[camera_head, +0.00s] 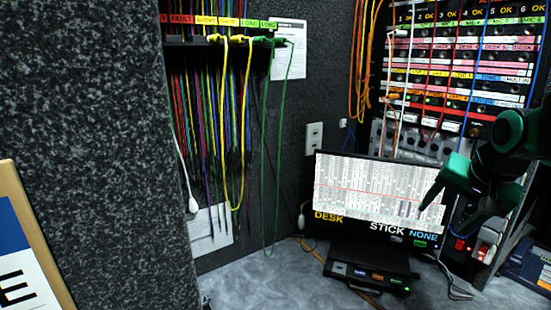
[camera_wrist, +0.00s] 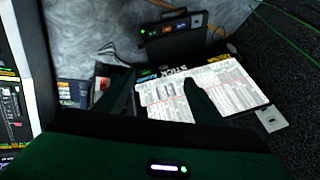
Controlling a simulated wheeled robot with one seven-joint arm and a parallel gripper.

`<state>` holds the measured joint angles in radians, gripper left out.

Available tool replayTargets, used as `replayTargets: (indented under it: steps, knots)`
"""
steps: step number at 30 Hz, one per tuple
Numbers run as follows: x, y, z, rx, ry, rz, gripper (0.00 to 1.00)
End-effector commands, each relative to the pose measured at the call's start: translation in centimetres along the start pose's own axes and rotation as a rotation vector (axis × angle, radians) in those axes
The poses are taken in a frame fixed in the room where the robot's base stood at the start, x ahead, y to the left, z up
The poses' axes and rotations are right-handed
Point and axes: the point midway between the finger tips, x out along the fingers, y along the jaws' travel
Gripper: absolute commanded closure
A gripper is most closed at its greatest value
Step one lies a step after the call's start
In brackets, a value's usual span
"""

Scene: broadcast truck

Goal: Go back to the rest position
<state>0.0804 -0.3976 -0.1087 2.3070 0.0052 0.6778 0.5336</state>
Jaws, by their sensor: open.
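My gripper (camera_head: 452,208), green and black, is at the right of the head view, in front of the right edge of a screen (camera_head: 365,190). Its fingers point down and to the left, apart, with nothing visible between them. In the wrist view my gripper (camera_wrist: 159,80) shows two dark fingers spread over the lit screen (camera_wrist: 225,85), which lies beyond them. I cannot tell the exact gap between the fingers and the screen.
A black box with lit buttons (camera_head: 368,275) sits on the grey desk (camera_head: 265,285) before the screen. Coloured cables hang from a rack (camera_head: 220,45) at left. A patch panel (camera_head: 455,70) with cables stands behind my arm. Small devices (camera_head: 528,262) crowd the right.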

Motion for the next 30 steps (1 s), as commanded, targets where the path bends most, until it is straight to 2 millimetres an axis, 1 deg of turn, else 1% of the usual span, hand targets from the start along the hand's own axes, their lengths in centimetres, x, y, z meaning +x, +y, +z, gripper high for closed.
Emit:
replayTargets:
  steps: [1, 2, 3, 5, 6, 9, 12, 15, 18, 21, 30]
  knots:
    - [0.2, 2.4, 1.2, -0.012, -0.034, 0.043, 0.38]
    - [0.3, 3.8, 2.0, -0.024, -0.057, 0.067, 0.38]
    - [0.4, 5.6, 3.2, -0.040, -0.089, 0.097, 0.38]
    - [0.4, 8.3, 5.1, -0.062, -0.144, 0.140, 0.38]
    - [0.4, 10.0, 6.4, -0.075, -0.182, 0.167, 0.38]
    - [0.0, 13.6, 9.7, -0.108, -0.279, 0.216, 0.38]
    - [-0.5, 16.3, 12.7, -0.135, -0.366, 0.245, 0.38]
    - [-1.0, 18.1, 14.9, -0.152, -0.431, 0.259, 0.38]
    - [-1.3, 19.0, 16.2, -0.162, -0.469, 0.263, 0.38]
    - [-1.4, 19.2, 16.6, -0.167, -0.481, 0.264, 0.38]
    - [-1.4, 19.2, 16.5, -0.168, -0.481, 0.264, 0.38]
